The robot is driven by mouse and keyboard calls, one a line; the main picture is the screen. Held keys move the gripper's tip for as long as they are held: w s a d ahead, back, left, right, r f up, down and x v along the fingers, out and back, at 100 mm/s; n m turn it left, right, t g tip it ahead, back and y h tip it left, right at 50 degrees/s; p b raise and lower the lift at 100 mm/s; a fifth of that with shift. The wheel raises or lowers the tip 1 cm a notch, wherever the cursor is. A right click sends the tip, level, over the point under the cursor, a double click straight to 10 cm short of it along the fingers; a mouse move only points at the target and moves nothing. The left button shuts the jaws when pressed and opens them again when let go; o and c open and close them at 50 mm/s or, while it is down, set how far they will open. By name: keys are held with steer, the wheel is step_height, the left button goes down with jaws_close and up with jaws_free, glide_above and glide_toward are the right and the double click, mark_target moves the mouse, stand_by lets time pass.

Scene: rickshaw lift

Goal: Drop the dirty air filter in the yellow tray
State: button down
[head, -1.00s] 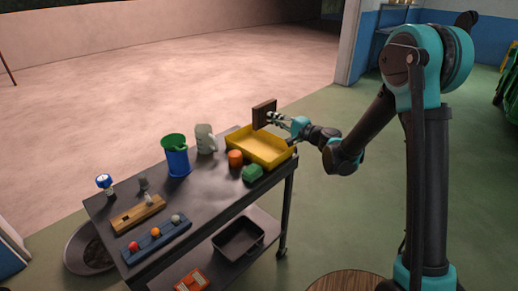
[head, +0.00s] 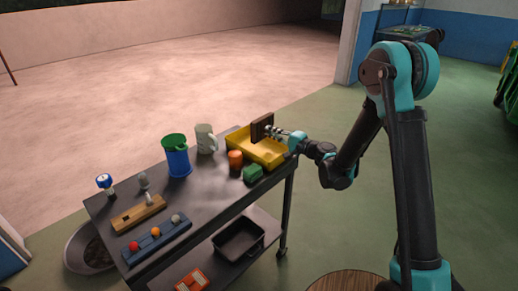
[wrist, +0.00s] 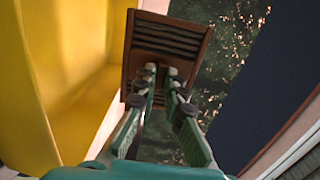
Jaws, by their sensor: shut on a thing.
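The dirty air filter (head: 261,129) is a brown framed block with dark slats, which show in the wrist view (wrist: 168,45). My gripper (head: 270,132) is shut on its edge and holds it upright. In the head view the filter is over the far part of the yellow tray (head: 262,153), low and close to it. I cannot tell whether it touches the tray. In the wrist view the tray's yellow wall (wrist: 35,80) is left of the filter and my gripper (wrist: 162,85).
The tray sits at the right end of a dark cart top (head: 215,175). An orange cylinder (head: 235,160) and a green block (head: 252,173) stand at its near side. A grey mug (head: 206,139) and a blue-green cup (head: 177,157) are to its left.

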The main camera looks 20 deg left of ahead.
steer(key=c, duration=1.5)
jaws_free()
steer(key=shift+c, duration=0.2)
steer(key=shift+d, duration=0.1)
steer(key=shift+v, duration=3.7)
steer(key=shift+r, duration=0.1)
steer(key=s+d+f+n+h, duration=0.1)
steer(key=s+d+f+h, duration=0.2)
steer(key=d, duration=1)
steer(key=s+d+f+n+g+h, duration=0.1)
steer(key=s+d+f+h, duration=0.1)
steer(key=s+d+h, duration=0.6)
steer(key=s+d+f+n+g+h, duration=0.1)
steer(key=s+d+h, duration=0.5)
steer(key=s+d, duration=0.7)
steer(key=d+f+n, duration=0.1)
steer(key=d+f, duration=0.1)
steer(key=d, duration=0.4)
steer(key=shift+f, duration=0.3)
